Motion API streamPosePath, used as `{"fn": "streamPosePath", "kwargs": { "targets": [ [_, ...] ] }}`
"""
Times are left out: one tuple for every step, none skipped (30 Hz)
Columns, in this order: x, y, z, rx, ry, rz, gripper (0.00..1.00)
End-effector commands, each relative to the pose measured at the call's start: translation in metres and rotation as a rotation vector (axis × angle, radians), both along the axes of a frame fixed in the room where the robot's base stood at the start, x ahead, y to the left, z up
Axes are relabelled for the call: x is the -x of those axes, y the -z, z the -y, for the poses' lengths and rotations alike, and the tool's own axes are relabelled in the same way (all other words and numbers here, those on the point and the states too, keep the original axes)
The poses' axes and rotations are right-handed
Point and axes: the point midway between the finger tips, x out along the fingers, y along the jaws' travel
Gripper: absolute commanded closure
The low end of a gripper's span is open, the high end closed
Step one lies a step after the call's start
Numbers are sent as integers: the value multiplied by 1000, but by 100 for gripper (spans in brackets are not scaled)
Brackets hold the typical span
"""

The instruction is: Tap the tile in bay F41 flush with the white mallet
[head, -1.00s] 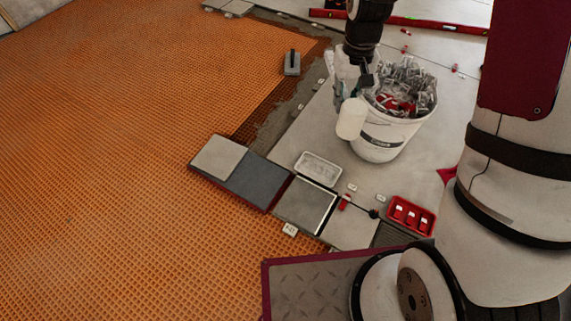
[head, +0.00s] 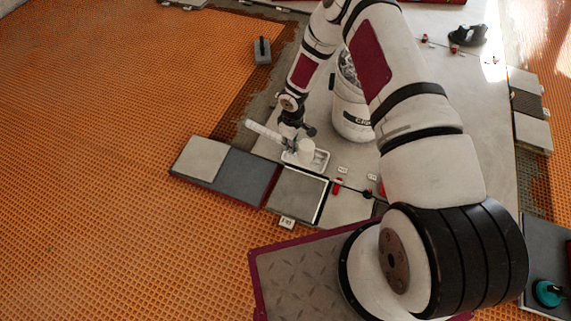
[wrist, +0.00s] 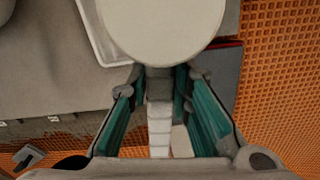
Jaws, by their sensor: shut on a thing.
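The white mallet (head: 306,150) is in my gripper (head: 290,138), which is shut on its handle. In the head view the head of the mallet shows over or in the white tray (head: 321,164); I cannot tell if they touch. In the wrist view the round head (wrist: 160,28) fills the top middle, and the pale handle (wrist: 160,125) runs between the teal finger pads. A grey tile (head: 297,194) with a pale edge lies just in front of the tray. A small tag (head: 287,223) stands at its front; its text is too small to read surely.
A board with a light tile (head: 199,159) and a dark slab lies left of the grey tile. A white bucket (head: 352,118) stands behind my arm. A grey float (head: 262,51) lies farther back. Red clips (head: 337,187) lie at right. Orange matting (head: 90,110) is open at left.

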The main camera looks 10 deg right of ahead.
Motion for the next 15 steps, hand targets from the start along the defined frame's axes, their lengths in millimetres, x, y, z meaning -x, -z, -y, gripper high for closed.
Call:
{"fn": "streamPosePath", "kwargs": {
  "targets": [
    [6,21,-7,0,-36,-4,100],
    [9,30,-10,1,-54,-3,100],
    [13,42,-13,1,-76,-4,100],
    [15,49,-16,1,-90,-3,100],
    [18,56,-19,1,-103,-2,100],
    [21,64,-21,1,-119,-2,100],
    [23,69,-23,2,-126,-2,100],
    [24,73,-24,2,-134,0,100],
    [26,77,-26,1,-144,0,100],
    [27,80,-27,1,-148,0,100],
    [27,82,-27,2,-151,1,100],
    [28,84,-28,2,-154,1,100],
    [28,85,-28,2,-156,1,100],
    [29,86,-28,1,-156,2,100],
    [29,88,-29,1,-157,2,100]
  ]
}}
